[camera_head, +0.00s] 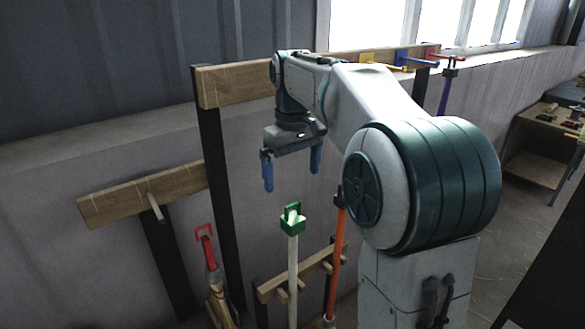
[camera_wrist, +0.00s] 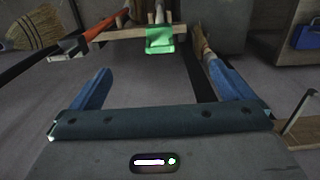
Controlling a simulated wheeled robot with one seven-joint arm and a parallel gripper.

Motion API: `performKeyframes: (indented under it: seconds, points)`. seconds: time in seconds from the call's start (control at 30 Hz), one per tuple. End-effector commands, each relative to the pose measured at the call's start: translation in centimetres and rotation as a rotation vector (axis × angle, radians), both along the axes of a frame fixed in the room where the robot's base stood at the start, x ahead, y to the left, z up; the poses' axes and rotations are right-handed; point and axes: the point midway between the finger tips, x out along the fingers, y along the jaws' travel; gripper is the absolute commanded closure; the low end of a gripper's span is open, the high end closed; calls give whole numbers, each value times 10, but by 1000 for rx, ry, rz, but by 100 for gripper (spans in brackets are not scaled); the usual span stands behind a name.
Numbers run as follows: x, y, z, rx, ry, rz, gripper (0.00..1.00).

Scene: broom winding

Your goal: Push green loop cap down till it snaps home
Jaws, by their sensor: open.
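The green loop cap (camera_head: 292,219) sits at the top of a pale upright handle (camera_head: 292,270) in the head view. Its loop stands up above a wider green block. Whether the cap is fully seated cannot be told. In the wrist view the green cap (camera_wrist: 159,40) shows beyond and between my fingers, near the top. My gripper (camera_head: 291,180) is open and empty, pointing down above the cap. Its two blue fingers are wide apart, and clear space shows between them and the cap. The fingers also show in the wrist view (camera_wrist: 165,85).
A low wooden rack (camera_head: 300,275) holds the pale handle and an orange handle (camera_head: 337,255) to its right. A red-looped tool (camera_head: 206,245) stands at left beside a dark post (camera_head: 221,190). A wooden rail (camera_head: 240,82) runs behind my arm.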

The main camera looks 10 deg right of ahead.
Motion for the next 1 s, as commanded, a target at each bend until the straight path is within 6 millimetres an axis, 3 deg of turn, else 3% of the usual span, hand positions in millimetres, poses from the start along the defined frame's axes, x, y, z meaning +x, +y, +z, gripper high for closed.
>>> performKeyframes:
  seconds: [0.5,0.8,1.0]
  points:
    - [0,0,-66,0,-1,0,0]
    - [0,0,-98,0,0,-1,0]
    - [0,0,-109,0,0,-1,0]
